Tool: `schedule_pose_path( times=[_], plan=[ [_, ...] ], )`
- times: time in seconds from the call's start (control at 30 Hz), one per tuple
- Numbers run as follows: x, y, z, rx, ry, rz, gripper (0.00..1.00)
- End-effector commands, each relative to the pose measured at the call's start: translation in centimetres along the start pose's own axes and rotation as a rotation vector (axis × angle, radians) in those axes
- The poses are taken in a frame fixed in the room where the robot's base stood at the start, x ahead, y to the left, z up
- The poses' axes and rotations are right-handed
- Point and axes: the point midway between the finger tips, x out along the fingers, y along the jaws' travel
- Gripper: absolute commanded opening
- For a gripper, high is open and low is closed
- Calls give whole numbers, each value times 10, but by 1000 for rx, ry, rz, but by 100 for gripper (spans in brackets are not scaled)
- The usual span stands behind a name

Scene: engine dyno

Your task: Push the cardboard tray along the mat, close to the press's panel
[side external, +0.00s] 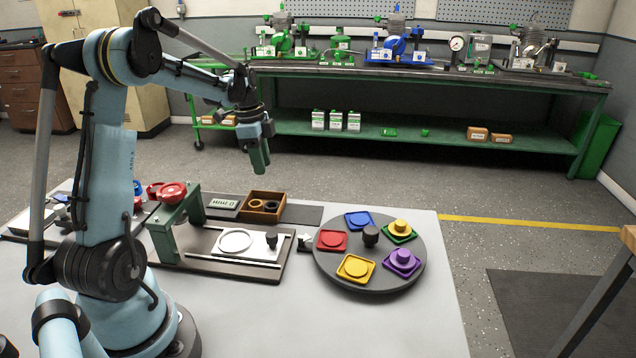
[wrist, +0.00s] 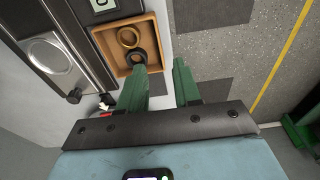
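The cardboard tray (side external: 258,218) is a small brown open box on the dark mat (side external: 303,214), with an orange ring and a black ring inside. It also shows in the wrist view (wrist: 159,38). The press's panel (side external: 223,206), dark with a pale label, lies left of the tray, close to it; its label shows at the top of the wrist view (wrist: 103,5). My gripper (side external: 262,168) hangs above the table's far side, pointing down. In the wrist view my gripper (wrist: 160,68) has its green fingers apart with nothing between them; one fingertip overlaps the tray's near edge.
The green press (side external: 162,238) with a red knob stands left, its base plate holding a white ring plate (side external: 236,242). A round turntable (side external: 370,282) with several coloured pieces stands right. Bare mat shows right of the tray. A green workbench (side external: 450,85) stands behind.

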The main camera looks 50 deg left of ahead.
Motion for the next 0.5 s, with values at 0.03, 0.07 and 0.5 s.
schedule_pose_path(
  times=[0.03,0.07,0.5],
  plan=[
    [-9,0,0,0,0,0,33],
    [-14,0,0,0,0,0,33],
    [-39,0,0,1,0,0,33]
  ],
)
